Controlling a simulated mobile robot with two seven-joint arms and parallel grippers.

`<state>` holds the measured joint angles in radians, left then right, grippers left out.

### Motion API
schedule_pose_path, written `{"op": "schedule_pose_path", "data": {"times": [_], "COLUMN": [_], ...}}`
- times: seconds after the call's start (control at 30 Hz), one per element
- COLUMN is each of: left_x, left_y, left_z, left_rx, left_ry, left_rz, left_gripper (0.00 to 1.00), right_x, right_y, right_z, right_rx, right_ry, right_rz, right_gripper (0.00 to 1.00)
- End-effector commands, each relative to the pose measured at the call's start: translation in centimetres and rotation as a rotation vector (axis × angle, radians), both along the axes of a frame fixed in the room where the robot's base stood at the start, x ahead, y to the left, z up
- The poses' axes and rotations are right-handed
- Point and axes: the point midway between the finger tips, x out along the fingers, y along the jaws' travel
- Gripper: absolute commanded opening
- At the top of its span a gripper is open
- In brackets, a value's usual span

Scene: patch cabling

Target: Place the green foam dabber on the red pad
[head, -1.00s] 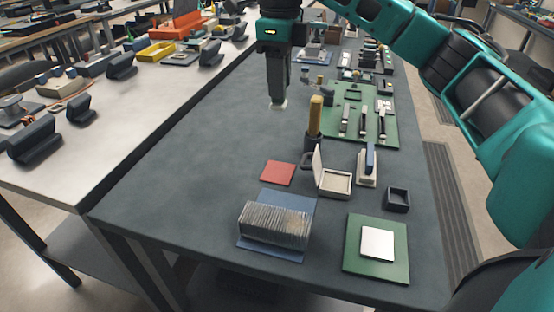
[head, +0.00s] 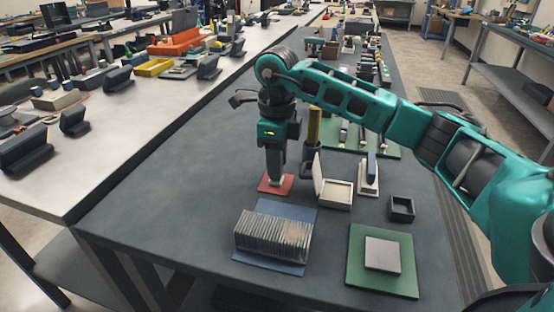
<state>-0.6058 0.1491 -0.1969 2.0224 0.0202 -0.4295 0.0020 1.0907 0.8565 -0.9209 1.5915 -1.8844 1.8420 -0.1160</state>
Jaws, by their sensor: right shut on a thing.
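The red pad (head: 287,186) lies flat on the dark table, left of the open white box. My right gripper (head: 275,176) points straight down over the pad and covers part of it. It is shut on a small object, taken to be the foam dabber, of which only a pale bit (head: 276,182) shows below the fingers. Its green colour cannot be made out. The pale bit is at or just above the pad's surface; I cannot tell whether it touches. My left gripper is not in view.
The open white box (head: 336,194) stands close right of the pad, with a yellow-handled tool (head: 313,126) in a dark holder behind it. A finned heat sink (head: 272,236) on a blue sheet lies in front. The table left of the pad is clear.

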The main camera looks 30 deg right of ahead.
Motion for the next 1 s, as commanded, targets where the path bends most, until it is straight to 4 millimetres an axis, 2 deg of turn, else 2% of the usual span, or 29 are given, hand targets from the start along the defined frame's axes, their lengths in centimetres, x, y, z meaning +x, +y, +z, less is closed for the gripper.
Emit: {"op": "schedule_pose_path", "data": {"times": [0.27, 0.3, 0.53, 0.83, 1.0], "left_x": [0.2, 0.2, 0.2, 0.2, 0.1], "left_y": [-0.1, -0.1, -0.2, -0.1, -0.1], "left_z": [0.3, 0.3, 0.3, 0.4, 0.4], "left_rx": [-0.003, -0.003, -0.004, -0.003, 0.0], "left_ry": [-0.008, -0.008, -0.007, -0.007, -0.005], "left_rz": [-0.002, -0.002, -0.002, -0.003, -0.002], "left_gripper": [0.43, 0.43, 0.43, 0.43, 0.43], "right_x": [0.0, 0.0, 0.0, 0.0, 0.1], "right_y": [0.0, 0.0, 0.0, 0.0, 0.0], "right_z": [-0.2, -0.2, -0.1, 0.2, 2.4], "right_rx": [0.0, 0.0, 0.0, 0.001, 0.001], "right_ry": [0.0, 0.0, 0.0, -0.001, -0.004], "right_rz": [0.0, 0.0, 0.0, 0.0, 0.001], "right_gripper": [0.0, 0.35, 0.57, 0.59, 0.59]}}
